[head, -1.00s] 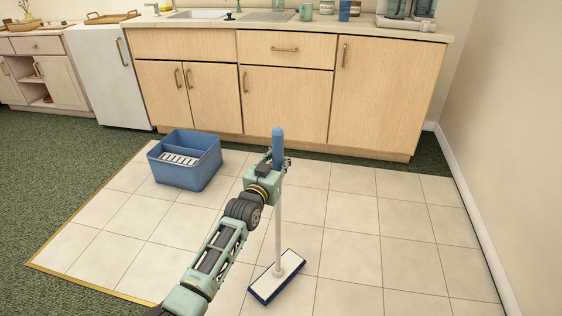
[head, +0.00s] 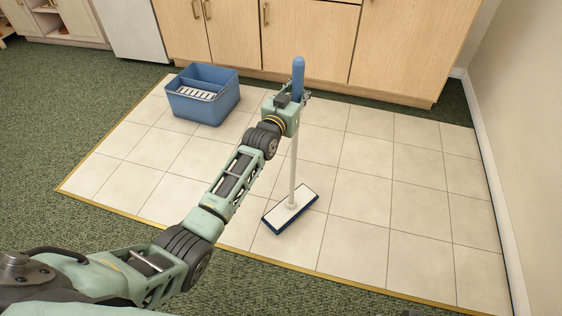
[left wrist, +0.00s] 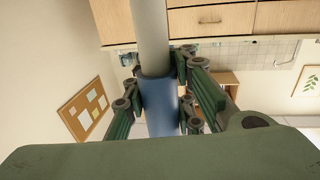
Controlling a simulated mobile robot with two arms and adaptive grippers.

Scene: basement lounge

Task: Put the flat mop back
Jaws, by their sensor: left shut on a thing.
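The flat mop stands upright, with a blue grip (head: 298,78), a pale pole (head: 293,172) and a flat white head with a dark blue edge (head: 290,209) over the tiles. I cannot tell whether the head touches the floor. My left gripper (head: 299,97) is shut around the upper part of the handle. In the left wrist view the fingers (left wrist: 162,92) close on the blue grip (left wrist: 160,107), and the pale pole (left wrist: 148,35) runs up out of the picture.
A blue divided bucket (head: 203,107) with a white slatted insert stands on the tiles left of the mop. Wooden cabinets (head: 305,38) line the back. A wall (head: 520,150) closes the right side. The tiles (head: 400,205) right of the mop are clear.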

